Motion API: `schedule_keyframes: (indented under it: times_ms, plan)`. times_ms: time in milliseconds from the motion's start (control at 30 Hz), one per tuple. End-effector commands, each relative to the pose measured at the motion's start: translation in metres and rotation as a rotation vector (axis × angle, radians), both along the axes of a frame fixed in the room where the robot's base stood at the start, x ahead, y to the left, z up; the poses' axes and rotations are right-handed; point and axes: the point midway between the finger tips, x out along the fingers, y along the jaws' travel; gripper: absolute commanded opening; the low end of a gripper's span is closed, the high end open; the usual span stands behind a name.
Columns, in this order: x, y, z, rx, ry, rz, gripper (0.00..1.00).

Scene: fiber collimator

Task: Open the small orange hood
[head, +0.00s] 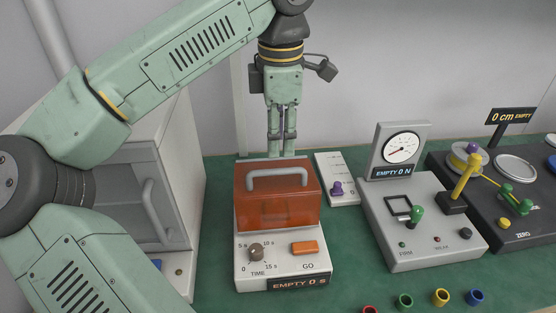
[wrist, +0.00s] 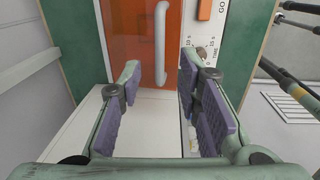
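The small orange hood (head: 278,208) is translucent and sits down on its white device in the head view. It has a light grey bar handle (head: 278,174) along its upper edge. My gripper (head: 282,150) points down just above and behind the hood. In the wrist view the hood (wrist: 135,35) is at the top, with its handle (wrist: 160,45) ahead, lined up with the gap between my fingers. My gripper (wrist: 159,80) is open there, its purple pads apart with nothing held between them. Contact between fingertips and handle cannot be told.
The device front has a TIME knob (head: 256,252), an orange GO button (head: 304,248) and an "EMPTY 0 s" display (head: 299,284). A grey cabinet (head: 165,190) stands left. A white slider panel (head: 337,180) and a gauge device (head: 420,235) stand right. Coloured rings lie in front.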

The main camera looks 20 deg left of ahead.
Motion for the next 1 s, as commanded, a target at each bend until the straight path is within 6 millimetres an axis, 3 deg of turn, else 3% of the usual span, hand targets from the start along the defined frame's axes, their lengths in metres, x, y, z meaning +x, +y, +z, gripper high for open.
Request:
schedule_keyframes:
  times_ms: [33, 100, 333, 733, 1000]
  plan:
    - [0.0, 0.0, -0.019, -0.001, 0.002, -0.001, 0.31]
    - [0.001, 0.0, -0.033, -0.001, 0.001, -0.001, 0.31]
    - [0.003, 0.001, -0.061, -0.001, 0.0, 0.0, 0.31]
    - [0.004, 0.001, -0.065, -0.001, 0.0, 0.0, 0.31]
    - [0.004, 0.001, -0.065, -0.002, -0.001, 0.0, 0.14]
